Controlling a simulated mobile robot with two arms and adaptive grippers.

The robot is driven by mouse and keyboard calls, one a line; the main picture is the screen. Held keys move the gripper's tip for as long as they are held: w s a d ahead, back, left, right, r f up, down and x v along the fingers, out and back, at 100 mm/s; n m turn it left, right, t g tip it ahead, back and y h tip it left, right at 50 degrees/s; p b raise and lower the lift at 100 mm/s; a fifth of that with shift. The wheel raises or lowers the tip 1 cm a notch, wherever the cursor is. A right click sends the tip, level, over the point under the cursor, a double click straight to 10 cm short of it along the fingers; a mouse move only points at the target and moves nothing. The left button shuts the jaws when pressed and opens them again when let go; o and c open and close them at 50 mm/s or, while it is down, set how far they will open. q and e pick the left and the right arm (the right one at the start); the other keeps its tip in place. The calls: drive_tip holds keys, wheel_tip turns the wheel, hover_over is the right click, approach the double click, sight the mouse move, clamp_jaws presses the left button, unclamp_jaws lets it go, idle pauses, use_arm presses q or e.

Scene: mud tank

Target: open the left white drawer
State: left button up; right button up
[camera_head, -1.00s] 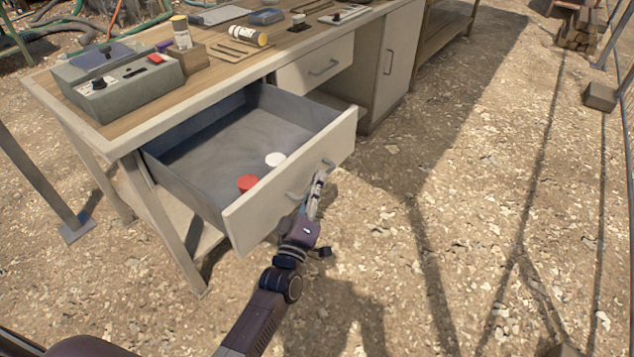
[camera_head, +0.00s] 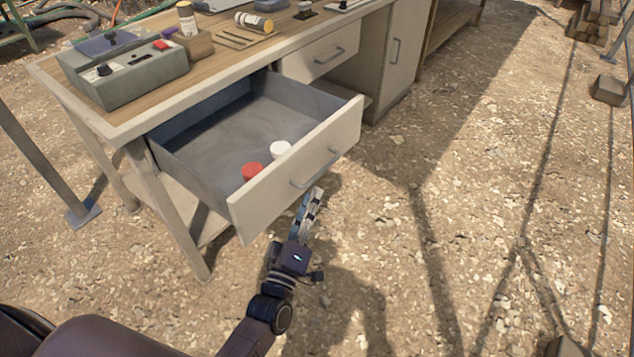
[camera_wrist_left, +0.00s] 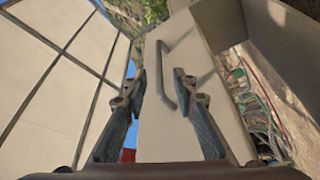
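The left white drawer (camera_head: 262,208) is pulled well out of the desk, its grey inside showing. A red-capped item (camera_head: 252,171) and a white-capped item (camera_head: 280,149) stand in it near the front panel. The drawer's bar handle (camera_head: 316,170) is on the front panel. My left gripper (camera_head: 311,199) is in front of the panel, just below the handle in the head view, and looks apart from it. In the left wrist view its fingers (camera_wrist_left: 158,84) are spread and empty, with the handle (camera_wrist_left: 170,72) ahead of them. My right gripper is not in view.
A second white drawer (camera_head: 318,57) to the right is shut, beside a cabinet door (camera_head: 405,50). A grey control box (camera_head: 125,70) and several small items are on the desktop (camera_head: 150,112). A metal post (camera_head: 40,165) stands at left.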

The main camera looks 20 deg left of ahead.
use_arm(q)
drive_tip(key=shift+v, duration=1.7)
